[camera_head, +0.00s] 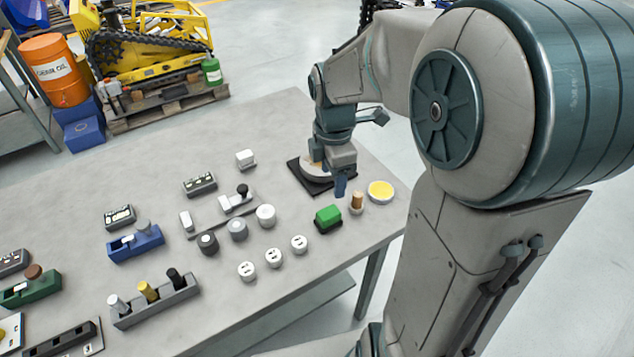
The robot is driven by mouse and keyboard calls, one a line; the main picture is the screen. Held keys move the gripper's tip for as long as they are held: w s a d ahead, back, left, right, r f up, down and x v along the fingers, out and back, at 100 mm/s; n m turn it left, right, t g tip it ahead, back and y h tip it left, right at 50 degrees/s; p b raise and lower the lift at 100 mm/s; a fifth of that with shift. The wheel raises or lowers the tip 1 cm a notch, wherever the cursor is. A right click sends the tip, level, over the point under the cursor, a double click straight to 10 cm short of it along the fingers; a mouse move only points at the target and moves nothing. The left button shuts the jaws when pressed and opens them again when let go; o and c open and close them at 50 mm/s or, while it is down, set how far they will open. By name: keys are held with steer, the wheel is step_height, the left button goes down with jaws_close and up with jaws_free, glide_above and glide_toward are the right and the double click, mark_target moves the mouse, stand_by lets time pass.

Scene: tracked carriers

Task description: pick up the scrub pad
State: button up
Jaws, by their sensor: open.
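A small green block with a darker lower edge (328,217), which looks like the scrub pad, lies on the grey table near its right edge. My gripper (340,187) points down above the table, behind the green block in this view and apart from it. I see no object held in it. One finger shows clearly; the other is mostly hidden.
A wooden peg (356,202) and a yellow-topped round dish (381,191) stand close right of the green block. White round pieces (299,244) lie in front-left. Blue (135,243) and grey holders (155,303) stand farther left. The table's back left is clear.

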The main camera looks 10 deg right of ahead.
steer(key=w+n, duration=0.1)
steer(key=n, duration=0.1)
glide_toward(329, 212)
steer(key=shift+n, duration=0.3)
steer(key=f, duration=0.5)
steer(key=shift+w+d, duration=0.1)
steer(key=shift+w, duration=0.25)
steer(key=f, duration=0.5)
steer(key=shift+s+f, duration=0.15)
steer(key=shift+s, duration=0.1)
steer(key=c, duration=1.1)
